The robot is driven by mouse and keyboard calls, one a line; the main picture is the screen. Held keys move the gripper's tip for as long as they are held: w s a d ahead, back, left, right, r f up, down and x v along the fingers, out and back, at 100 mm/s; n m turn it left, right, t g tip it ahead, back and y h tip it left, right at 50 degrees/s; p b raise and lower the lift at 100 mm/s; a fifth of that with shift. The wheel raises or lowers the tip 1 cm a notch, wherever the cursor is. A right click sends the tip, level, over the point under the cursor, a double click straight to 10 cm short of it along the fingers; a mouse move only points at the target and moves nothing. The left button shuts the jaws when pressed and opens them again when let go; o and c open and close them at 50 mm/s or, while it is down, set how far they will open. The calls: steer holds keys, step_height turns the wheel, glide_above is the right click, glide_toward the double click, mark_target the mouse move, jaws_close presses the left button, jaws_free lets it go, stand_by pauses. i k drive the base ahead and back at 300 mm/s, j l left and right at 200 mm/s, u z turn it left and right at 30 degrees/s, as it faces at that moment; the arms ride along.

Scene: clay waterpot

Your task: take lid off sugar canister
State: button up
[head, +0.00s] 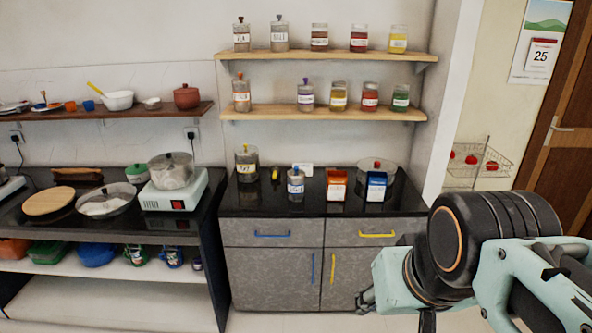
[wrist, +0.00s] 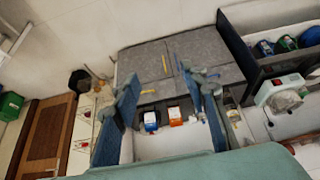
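Several lidded canisters are in the head view, and their small labels are too blurred to tell surely which is sugar. One with a blue knob (head: 296,186) stands on the black counter, and a taller one (head: 247,164) stands behind it to the left. Two knobbed canisters (head: 241,36) (head: 280,35) are on the upper shelf, and an orange-brown one (head: 241,95) and a purple-knobbed one (head: 306,96) on the lower shelf. All lids appear on. My gripper (wrist: 168,108) is open and empty, its fingers wide apart, in front of the cabinets and apart from every canister.
An orange box (head: 337,185) and a blue box (head: 376,188) stand at the counter's (head: 270,206) right, before a glass pot (head: 380,167). A stove (head: 174,196) with a pot is at left. Floor before the cabinets (head: 285,278) looks clear.

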mark_target(296, 174)
steer(key=i+j+z, duration=0.1)
steer(key=i, duration=0.4)
steer(key=i+j+z, duration=0.1)
steer(key=i+j, duration=0.15)
steer(key=i, duration=0.25)
steer(key=i+j+z, duration=0.1)
steer(key=i+j, duration=0.15)
steer(key=i, duration=0.2)
steer(key=i+j+z, duration=0.15)
steer(key=i+j, duration=0.15)
steer(key=i, duration=0.2)
steer(key=l, duration=0.4)
steer(key=i+j, duration=0.2)
steer(key=j, duration=0.15)
steer(key=i+j+z, duration=0.1)
steer(key=i+j, duration=0.15)
steer(key=j, duration=0.15)
